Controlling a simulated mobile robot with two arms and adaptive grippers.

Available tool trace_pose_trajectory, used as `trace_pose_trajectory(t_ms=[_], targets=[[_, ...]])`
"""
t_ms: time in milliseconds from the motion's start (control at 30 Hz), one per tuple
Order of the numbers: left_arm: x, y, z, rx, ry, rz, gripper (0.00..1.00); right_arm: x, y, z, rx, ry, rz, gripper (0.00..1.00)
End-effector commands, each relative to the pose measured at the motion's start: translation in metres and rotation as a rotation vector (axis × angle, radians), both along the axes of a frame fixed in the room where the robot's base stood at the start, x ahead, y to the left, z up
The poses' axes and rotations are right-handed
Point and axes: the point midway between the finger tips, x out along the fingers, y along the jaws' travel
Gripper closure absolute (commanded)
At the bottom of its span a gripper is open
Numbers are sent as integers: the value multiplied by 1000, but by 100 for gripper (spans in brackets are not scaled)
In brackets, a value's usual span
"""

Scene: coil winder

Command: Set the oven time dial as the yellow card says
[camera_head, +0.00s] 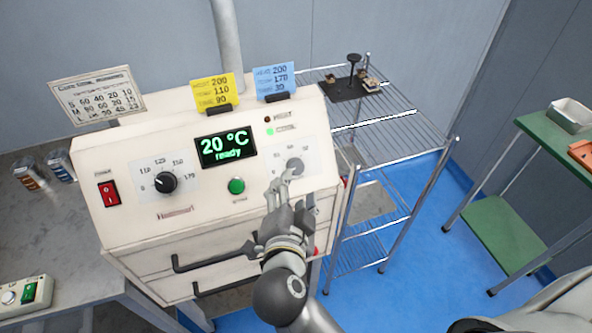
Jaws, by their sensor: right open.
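The yellow card (215,92) stands on top of the cream oven (130,225); its lines show 200, 110 and, at the bottom, what looks like 90. The time dial (295,166) is the grey knob at the right of the panel, its scale small and partly covered. My right gripper (279,187) is open, with its fingertips just below and left of this dial; I cannot tell whether they touch it. The dial's pointer is not readable. The black temperature dial (166,182) is at the left. The display (226,148) reads 20 °C, ready. My left gripper is not in view.
A blue card (274,80) and a white table card (98,95) stand on the oven. The panel has a red switch (108,193) and green button (236,186). Oven handles (212,262) jut out below. A wire rack (390,130) stands right, a green table (510,230) beyond.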

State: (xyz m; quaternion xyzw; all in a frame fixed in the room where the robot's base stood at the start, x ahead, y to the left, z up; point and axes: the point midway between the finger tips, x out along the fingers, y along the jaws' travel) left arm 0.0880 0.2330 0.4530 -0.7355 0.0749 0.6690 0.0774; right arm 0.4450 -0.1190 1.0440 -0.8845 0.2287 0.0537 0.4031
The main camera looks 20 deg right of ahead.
Motion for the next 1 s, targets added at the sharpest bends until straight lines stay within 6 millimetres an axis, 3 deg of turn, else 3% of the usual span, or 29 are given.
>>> trace_pose_trajectory(t_ms=[200,400,800,1000], targets=[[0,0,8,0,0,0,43,39,-16,-10,-3,-2,0,47],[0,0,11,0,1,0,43,61,-25,-18,-3,-2,1,47],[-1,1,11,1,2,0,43,68,-28,-21,-1,-3,1,47],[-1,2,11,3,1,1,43,68,-28,-21,-1,-3,1,72]])
